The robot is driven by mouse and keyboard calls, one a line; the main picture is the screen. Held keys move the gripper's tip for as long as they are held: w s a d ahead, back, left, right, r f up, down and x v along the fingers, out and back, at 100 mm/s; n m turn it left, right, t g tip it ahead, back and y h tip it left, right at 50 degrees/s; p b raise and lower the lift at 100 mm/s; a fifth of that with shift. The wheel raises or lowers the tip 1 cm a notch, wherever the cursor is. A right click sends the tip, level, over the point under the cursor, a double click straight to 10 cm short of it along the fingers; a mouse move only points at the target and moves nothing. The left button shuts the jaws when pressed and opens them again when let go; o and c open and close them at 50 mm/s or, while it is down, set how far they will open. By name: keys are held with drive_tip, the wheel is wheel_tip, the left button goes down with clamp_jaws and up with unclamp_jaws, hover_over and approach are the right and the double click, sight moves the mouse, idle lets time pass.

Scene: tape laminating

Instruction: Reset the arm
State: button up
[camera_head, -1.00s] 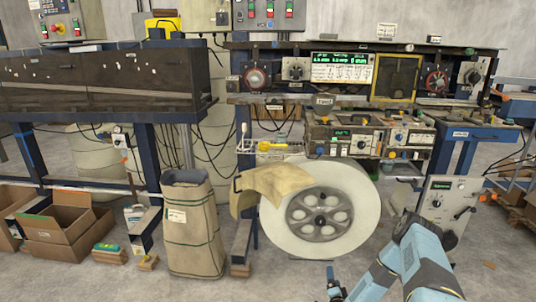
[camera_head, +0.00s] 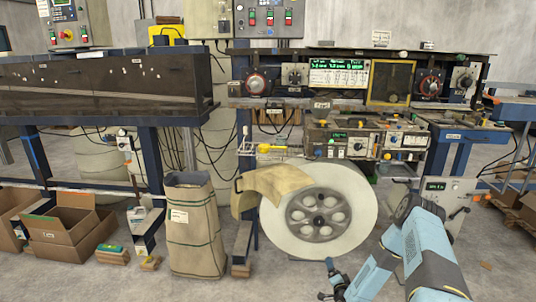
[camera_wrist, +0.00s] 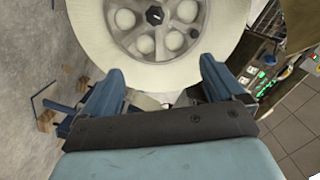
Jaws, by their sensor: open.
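My light blue arm reaches in from the lower right in the head view. My gripper (camera_head: 330,282) is low near the floor, in front of the large tape reel, with its dark blue fingers small at the picture's bottom. In the wrist view my gripper (camera_wrist: 163,78) is open, its two fingers wide apart with nothing held between them. The cream reel (camera_head: 358,215) with a grey spoked hub stands upright below the machine. It also shows beyond the fingers in the wrist view (camera_wrist: 225,25). Contact between fingers and reel cannot be told.
The laminating machine's control bench (camera_head: 335,100) spans the back. A brown paper sack (camera_head: 195,230) stands left of the reel, and a tan curved sheet (camera_head: 275,187) juts from the reel. Cardboard boxes (camera_head: 65,238) lie at the far left. A grey control box (camera_head: 450,193) is behind my arm.

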drive_tip(key=w+r+n+g+y, duration=0.1)
drive_tip(key=w+r+n+g, duration=0.2)
drive_tip(key=r, duration=0.8)
drive_tip(key=w+r+n+g+y, duration=0.1)
drive_tip(key=w+r+n, duration=0.3)
drive_tip(key=r, duration=0.7)
drive_tip(key=s+a+r+n+g+h, duration=0.1)
drive_tip(key=s+r, duration=0.2)
drive_tip(key=r, duration=0.8)
drive_tip(key=s+a+r+n+g+h, duration=0.15)
drive_tip(key=s+r, duration=0.25)
drive_tip(key=r, duration=0.8)
drive_tip(key=s+r+g, duration=0.1)
drive_tip(key=s+r, duration=0.8)
drive_tip(key=s+a+r+g, duration=0.1)
drive_tip(key=s+r, duration=0.2)
drive_tip(key=s, duration=0.8)
drive_tip(key=s+a+r+n+g, duration=0.1)
drive_tip(key=s+r, duration=0.2)
drive_tip(key=s, duration=0.8)
drive_tip(key=s+a+r+n+g, duration=0.1)
drive_tip(key=s+r, duration=0.3)
drive_tip(key=s, duration=0.7)
drive_tip(key=shift+s+g, duration=0.2)
drive_tip(key=shift+g, duration=0.25)
drive_tip(key=shift+a, duration=0.1)
drive_tip(key=shift+c, duration=0.2)
